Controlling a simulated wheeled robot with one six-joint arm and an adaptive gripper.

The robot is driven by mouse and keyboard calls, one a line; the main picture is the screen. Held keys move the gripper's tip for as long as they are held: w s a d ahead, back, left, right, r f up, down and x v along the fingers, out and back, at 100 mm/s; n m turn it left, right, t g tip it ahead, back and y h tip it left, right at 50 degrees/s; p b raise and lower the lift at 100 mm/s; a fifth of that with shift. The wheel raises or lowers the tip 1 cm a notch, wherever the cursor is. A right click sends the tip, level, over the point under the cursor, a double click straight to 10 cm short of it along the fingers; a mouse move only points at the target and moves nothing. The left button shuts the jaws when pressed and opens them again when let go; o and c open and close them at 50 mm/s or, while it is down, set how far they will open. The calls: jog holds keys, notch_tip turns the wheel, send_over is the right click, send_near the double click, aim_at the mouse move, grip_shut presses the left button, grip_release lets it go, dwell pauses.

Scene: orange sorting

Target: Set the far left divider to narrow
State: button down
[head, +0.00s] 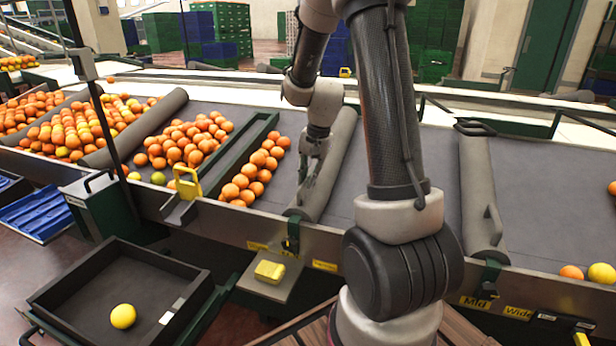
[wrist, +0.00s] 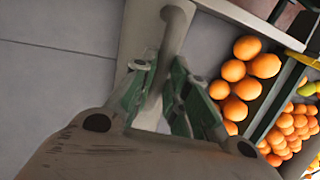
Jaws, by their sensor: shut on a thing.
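A grey padded divider (head: 336,150) lies across the dark belt near the middle of the head view. It also shows at the top of the wrist view (wrist: 140,25). My gripper (head: 304,196) is at its near part, on its left side. In the wrist view, the green-grey fingers (wrist: 167,95) are shut on the divider's handle (wrist: 176,28). A green latch (head: 292,236) is at its near end on the rail, between two yellow labels (head: 257,247) (head: 325,266) too small to read. Another grey divider (head: 137,128) lies farther left, among the oranges.
Oranges (head: 252,175) lie left of the held divider, beside a green-framed lane wall (head: 237,155). Another handled divider (head: 478,180) stands right, near "Mid" and "Wide" labels (head: 476,303). A black tray (head: 75,288) holds a yellow fruit (head: 123,316). Belt right of my arm is mostly clear.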

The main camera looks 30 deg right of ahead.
jog(key=s+d, duration=0.6)
jog(key=s, duration=0.1)
jog(key=shift+s, duration=0.3)
jog(key=c, duration=1.4)
grip_release()
jog(key=shift+s+d, duration=0.15)
jog(key=r, duration=0.4)
jog(key=s+d+r, duration=0.1)
jog(key=r, duration=0.6)
jog(key=shift+s+d+r, duration=0.2)
jog(key=shift+s+r, duration=0.2)
